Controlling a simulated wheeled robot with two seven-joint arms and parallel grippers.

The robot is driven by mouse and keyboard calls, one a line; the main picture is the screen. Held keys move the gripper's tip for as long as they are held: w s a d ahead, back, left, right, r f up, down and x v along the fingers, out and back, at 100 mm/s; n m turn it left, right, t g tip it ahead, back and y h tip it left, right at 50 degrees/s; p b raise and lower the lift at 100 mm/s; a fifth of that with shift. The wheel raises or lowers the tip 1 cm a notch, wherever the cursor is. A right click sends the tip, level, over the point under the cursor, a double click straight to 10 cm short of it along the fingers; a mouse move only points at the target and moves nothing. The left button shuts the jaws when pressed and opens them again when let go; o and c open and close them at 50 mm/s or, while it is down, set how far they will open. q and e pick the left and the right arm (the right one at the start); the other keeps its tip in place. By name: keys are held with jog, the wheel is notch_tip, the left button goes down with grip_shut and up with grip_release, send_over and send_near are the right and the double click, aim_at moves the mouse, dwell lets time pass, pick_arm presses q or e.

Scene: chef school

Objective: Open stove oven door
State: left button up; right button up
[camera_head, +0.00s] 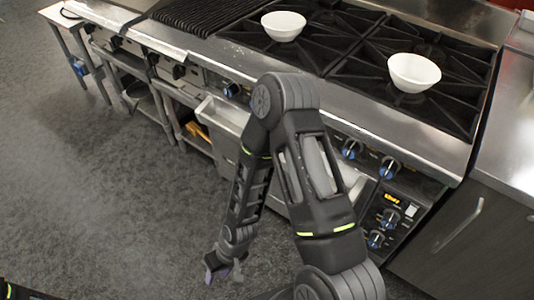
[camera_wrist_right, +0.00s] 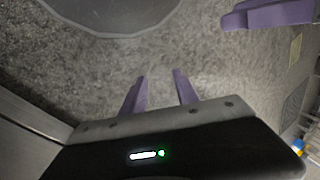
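The stove (camera_head: 420,150) stands across the back, with black grates on top and knobs along its front. The oven door (camera_head: 226,150) is below, a metal front partly hidden behind my right arm. A bright metal ledge (camera_head: 222,112) juts out at its top left; I cannot tell whether the door is ajar. My right gripper (camera_head: 224,272) hangs low over the floor in front of the stove. In the right wrist view its purple fingers (camera_wrist_right: 160,92) are apart with nothing between them. A purple piece (camera_wrist_right: 270,14), apparently a finger of my left gripper, shows at the top right there.
Two white bowls (camera_head: 284,26) (camera_head: 414,72) stand on the grates. Open shelves (camera_head: 190,125) are left of the oven. A dark cabinet with a handle (camera_head: 460,225) is at the right. The grey floor (camera_head: 100,190) at left is clear.

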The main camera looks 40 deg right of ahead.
jog(key=w+d+r+n+h+b, duration=0.2)
jog(key=w+d+r+n, duration=0.15)
jog(key=w+d, duration=1.25)
jog(key=w+d+r+h, duration=0.2)
jog(key=w+d+r, duration=0.1)
jog(key=d+r, duration=0.3)
jog(key=w+d+r+h, duration=0.2)
jog(key=d+r, duration=0.4)
jog(key=d, duration=0.5)
jog(key=shift+w+d+r+n, duration=0.2)
jog(key=shift+w+r+n, duration=0.2)
jog(key=shift+w, duration=0.1)
jog(key=shift+f, duration=0.1)
jog(key=f, duration=0.2)
jog(key=d+f, duration=0.1)
jog(key=f, duration=0.4)
jog(key=shift+w+d+f, duration=0.15)
jog(key=shift+w+f, duration=0.05)
jog(key=shift+f, duration=0.1)
